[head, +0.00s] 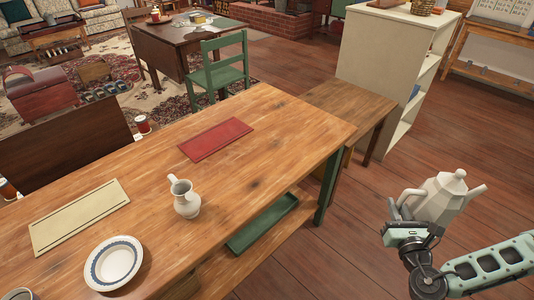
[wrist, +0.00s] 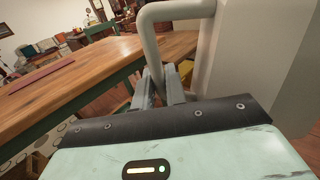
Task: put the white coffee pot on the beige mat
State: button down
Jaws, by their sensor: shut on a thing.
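The white coffee pot (head: 441,199) is upright in the head view, held in the air to the right of the wooden table. My gripper (head: 405,215) is shut on its handle. In the wrist view the pot's pale body (wrist: 255,60) fills the right side, and my gripper's fingers (wrist: 163,88) close around the lower part of the handle. The beige mat (head: 80,216) lies flat at the left end of the table, with a dark line along its edges. Nothing stands on it. The pot is far from it, across the table.
A white pitcher (head: 184,198) stands mid-table between the mat and my gripper. A blue-rimmed plate (head: 114,262) lies near the beige mat, and a cup (head: 18,294) is at the bottom left. A red mat (head: 215,139) lies farther back. The table's right part is clear.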

aim_at(88, 206)
jog(key=k+u, duration=0.15)
jog(key=u, duration=0.3)
jog(key=k+j+u, duration=0.15)
jog(key=u, duration=0.3)
jog(key=k+j+u, duration=0.15)
jog(key=u, duration=0.25)
